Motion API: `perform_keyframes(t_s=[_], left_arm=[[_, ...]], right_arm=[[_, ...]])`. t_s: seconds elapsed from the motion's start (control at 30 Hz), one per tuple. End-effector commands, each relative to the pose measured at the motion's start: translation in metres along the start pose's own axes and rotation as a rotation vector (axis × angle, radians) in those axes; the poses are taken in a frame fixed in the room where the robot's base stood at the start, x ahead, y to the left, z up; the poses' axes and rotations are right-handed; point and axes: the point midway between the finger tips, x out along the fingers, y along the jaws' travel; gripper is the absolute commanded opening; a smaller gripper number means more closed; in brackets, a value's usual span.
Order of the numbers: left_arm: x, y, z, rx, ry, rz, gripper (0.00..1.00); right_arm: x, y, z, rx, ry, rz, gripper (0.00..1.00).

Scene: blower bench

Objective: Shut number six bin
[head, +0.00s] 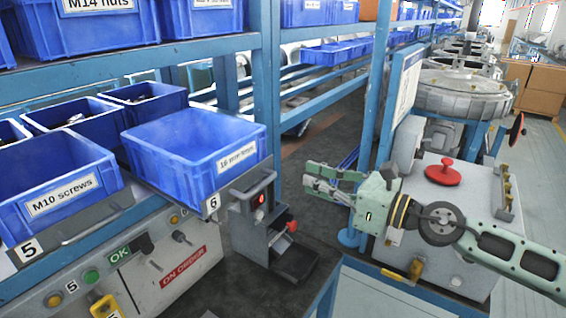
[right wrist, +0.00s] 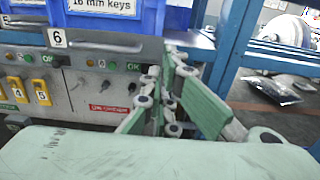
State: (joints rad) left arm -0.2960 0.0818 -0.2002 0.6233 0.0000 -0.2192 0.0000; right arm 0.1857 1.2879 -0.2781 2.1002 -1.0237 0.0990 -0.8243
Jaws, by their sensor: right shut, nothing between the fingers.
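The number six bin (head: 200,150) is a blue open-topped bin on the lower shelf, labelled "16 mm keys" and looking empty inside. Its number plate 6 (head: 212,204) is below its front. In the right wrist view the bin (right wrist: 120,22) is at the top, cut off by the frame, above its plate 6 (right wrist: 57,38). My right gripper (head: 308,180) is shut and empty, to the right of the bin and apart from it. In the right wrist view its fingers (right wrist: 165,95) show below and right of the bin. My left gripper is not in view.
The M10 screws bin (head: 60,190) is left of bin six, above plate 5. A grey device with a red knob (head: 262,225) stands right of bin six. A blue post (head: 267,90) rises behind. A grey box with a red button (head: 445,175) is beside my right arm.

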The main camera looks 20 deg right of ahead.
Motion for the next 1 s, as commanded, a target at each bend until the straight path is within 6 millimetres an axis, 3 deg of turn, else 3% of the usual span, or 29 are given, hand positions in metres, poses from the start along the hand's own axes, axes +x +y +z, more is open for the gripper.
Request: perform_keyframes(t_s=[0.03, 0.5, 0.7, 1.0], left_arm=[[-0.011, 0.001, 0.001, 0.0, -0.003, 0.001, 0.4], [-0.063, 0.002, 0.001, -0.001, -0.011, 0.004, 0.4], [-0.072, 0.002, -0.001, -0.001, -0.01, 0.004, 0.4], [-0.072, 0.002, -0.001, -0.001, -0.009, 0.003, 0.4]], right_arm=[[0.004, 0.0, 0.007, 0.0, -0.004, 0.001, 0.0], [0.059, 0.002, 0.007, -0.001, -0.001, 0.005, 0.0], [0.076, 0.002, 0.003, -0.002, 0.0, 0.004, 0.0], [0.08, 0.003, 0.0, -0.003, 0.001, 0.005, 0.0]])
